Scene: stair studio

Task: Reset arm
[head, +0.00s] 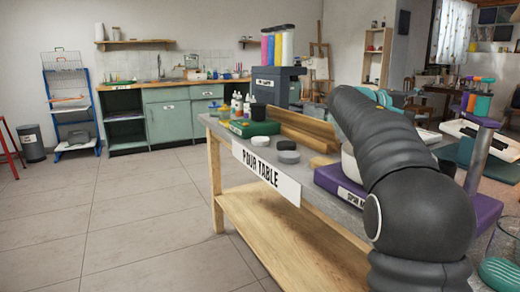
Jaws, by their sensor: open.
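My dark grey arm fills the right foreground and reaches forward over the labelled pour table (267,171). My gripper is not visible; the arm's own links hide what lies beyond them. I cannot tell from this view whether anything touches the arm's far end. A purple base (327,178) with a white round object (348,162) on it stands on the table, partly hidden behind the arm.
A purple stand (480,160) is close right of the arm. The tiled floor (130,215) at left is clear.

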